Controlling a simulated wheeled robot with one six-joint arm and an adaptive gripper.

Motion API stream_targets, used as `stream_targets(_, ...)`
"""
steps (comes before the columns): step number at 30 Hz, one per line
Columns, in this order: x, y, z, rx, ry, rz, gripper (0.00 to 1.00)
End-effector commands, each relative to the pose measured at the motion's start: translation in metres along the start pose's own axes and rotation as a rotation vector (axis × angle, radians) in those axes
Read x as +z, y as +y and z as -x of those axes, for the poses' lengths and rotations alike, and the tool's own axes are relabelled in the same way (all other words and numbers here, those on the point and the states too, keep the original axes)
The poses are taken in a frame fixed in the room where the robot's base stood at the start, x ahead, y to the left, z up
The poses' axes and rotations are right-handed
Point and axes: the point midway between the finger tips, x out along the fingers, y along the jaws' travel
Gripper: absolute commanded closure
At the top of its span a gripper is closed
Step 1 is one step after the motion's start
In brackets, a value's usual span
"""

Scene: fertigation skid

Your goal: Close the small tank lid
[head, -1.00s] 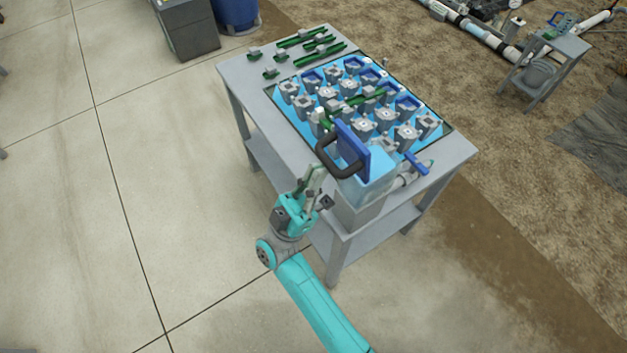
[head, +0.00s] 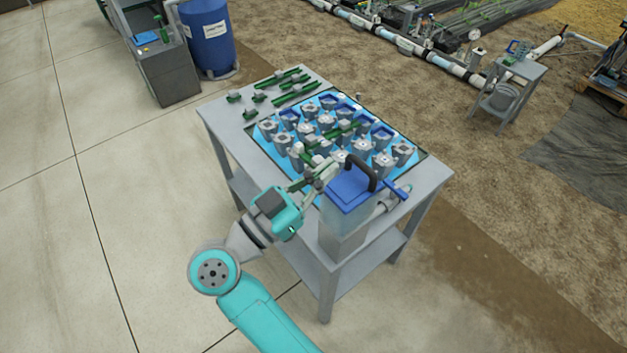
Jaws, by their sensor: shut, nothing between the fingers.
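The small tank (head: 345,222) is a translucent box at the front corner of the grey table. Its blue lid (head: 347,192) lies over the tank's top and looks about flat, with its black handle (head: 362,172) standing up. I cannot tell whether the lid's edge sits fully down all round. My gripper (head: 326,170) is shut and empty, just left of the lid and handle, at about lid height. It is close to the lid's far left edge; whether they touch is unclear.
Behind the tank, a blue recess (head: 275,148) in the grey table (head: 225,120) holds several grey valve-like units. Green rails (head: 296,92) lie at the table's far left. A blue-handled valve (head: 395,188) is right of the tank. The floor at left is clear.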

Motion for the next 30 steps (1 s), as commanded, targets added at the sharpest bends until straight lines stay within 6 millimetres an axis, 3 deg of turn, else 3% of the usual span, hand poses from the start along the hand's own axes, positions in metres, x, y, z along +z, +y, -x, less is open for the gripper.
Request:
stream_targets(2,-0.001,0.000,-0.008,0.004,-0.073,-0.007,1.00)
stream_targets(10,0.006,0.001,-0.030,0.004,-0.064,-0.001,1.00)
stream_targets(15,0.011,0.001,-0.043,0.006,-0.206,-0.007,1.00)
stream_targets(30,0.029,0.002,-0.064,0.006,-0.196,-0.003,1.00)
